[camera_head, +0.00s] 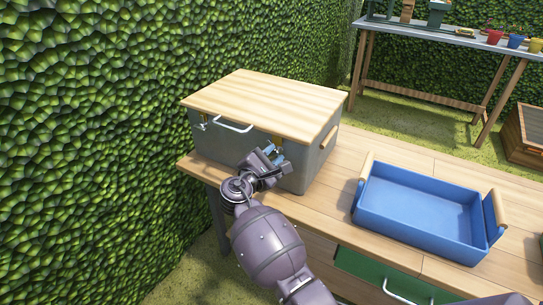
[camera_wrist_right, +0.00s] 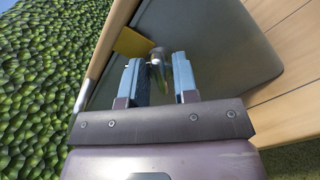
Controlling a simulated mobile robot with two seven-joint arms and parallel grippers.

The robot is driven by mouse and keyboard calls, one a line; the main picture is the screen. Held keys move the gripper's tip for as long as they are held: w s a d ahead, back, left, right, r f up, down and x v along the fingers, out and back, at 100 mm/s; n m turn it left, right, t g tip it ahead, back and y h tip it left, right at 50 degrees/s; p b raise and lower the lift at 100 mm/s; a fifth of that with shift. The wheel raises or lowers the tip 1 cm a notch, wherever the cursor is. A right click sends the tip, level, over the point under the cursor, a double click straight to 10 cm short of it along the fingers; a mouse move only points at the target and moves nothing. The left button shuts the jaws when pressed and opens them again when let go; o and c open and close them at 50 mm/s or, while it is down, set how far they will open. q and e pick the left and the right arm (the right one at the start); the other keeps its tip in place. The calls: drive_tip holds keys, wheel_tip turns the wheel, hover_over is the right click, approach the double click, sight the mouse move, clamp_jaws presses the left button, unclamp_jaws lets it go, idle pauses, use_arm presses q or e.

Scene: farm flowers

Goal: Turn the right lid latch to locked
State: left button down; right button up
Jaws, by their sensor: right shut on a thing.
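A grey box with a closed pale wooden lid (camera_head: 265,100) stands on the wooden bench. Its front wall (camera_head: 225,145) carries a metal handle (camera_head: 232,126) in the middle and a small left latch (camera_head: 204,124). My right gripper (camera_head: 275,152) is at the front right of the box, just under the lid edge. In the right wrist view, its two blue fingers (camera_wrist_right: 158,75) are closed around the metal right latch (camera_wrist_right: 158,58). A yellow plate (camera_wrist_right: 132,43) is beside the latch. The fingers partly hide the latch, and I cannot tell its exact angle. My left gripper is out of view.
A blue tray (camera_head: 425,215) with wooden handles sits on the bench to the right. A green drawer (camera_head: 385,277) is below it. A leafy hedge (camera_head: 90,120) rises close at the left. Another table (camera_head: 430,36) with coloured pots stands behind.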

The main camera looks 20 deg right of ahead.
use_arm(q)
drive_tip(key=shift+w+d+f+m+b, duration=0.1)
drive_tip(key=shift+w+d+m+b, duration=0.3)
drive_tip(key=shift+b, duration=0.7)
use_arm(e)
drive_tip(key=m, duration=0.9)
drive_tip(key=shift+f, duration=0.25)
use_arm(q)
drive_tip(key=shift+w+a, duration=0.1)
use_arm(e)
drive_tip(key=shift+m, duration=0.3)
drive_tip(key=o, duration=0.9)
drive_tip(key=shift+d, duration=0.1)
drive_tip(key=shift+c, duration=0.2)
